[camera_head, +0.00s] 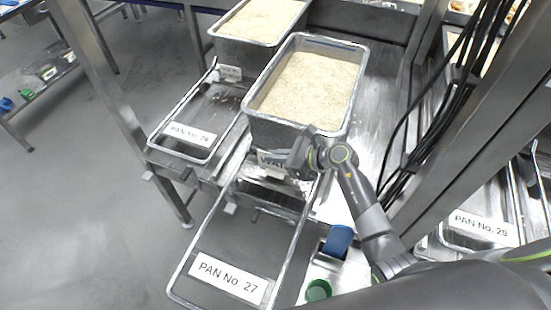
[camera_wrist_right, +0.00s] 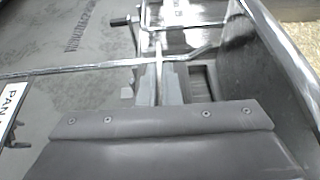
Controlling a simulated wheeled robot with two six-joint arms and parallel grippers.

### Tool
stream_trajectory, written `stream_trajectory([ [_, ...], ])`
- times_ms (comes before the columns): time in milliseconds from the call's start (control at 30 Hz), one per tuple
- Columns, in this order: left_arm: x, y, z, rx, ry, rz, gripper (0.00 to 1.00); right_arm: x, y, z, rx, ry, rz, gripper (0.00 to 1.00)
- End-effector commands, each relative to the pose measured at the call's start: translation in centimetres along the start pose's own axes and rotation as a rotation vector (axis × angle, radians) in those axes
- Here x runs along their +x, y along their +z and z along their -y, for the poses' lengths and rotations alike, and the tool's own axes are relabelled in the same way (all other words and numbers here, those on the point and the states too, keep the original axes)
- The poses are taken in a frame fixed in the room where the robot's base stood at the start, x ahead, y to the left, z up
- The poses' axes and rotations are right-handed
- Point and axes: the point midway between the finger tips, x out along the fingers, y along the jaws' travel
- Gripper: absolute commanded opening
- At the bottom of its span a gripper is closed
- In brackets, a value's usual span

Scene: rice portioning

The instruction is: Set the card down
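My left gripper is not in view.
Wire frames hold the labels PAN No. 27 (camera_head: 228,277) and PAN No. 26 (camera_head: 189,134). A second rice pan (camera_head: 245,51) with its own card (camera_head: 229,73) stands behind. A blue object (camera_head: 338,241) and a green cup (camera_head: 318,290) sit at the front. Cables and a post (camera_head: 470,120) stand right.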

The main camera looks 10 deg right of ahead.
Motion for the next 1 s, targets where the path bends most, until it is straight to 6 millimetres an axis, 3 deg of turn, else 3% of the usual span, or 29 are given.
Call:
stream_trajectory([
  [100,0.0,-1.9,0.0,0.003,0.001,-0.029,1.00,0.6,-1.3,0.0,0.002,0.000,0.000,0.00],
  [200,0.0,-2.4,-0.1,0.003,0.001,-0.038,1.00,0.7,-1.6,0.0,0.001,0.000,0.001,0.00],
  [533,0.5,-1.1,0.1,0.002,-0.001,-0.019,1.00,0.8,-2.1,0.0,0.000,0.000,0.000,0.00],
  [700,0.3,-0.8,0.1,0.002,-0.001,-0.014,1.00,0.8,-1.9,0.0,0.000,0.000,0.000,0.25],
  [1000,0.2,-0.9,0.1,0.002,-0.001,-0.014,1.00,0.7,-1.8,0.0,0.000,0.000,0.000,0.26],
])
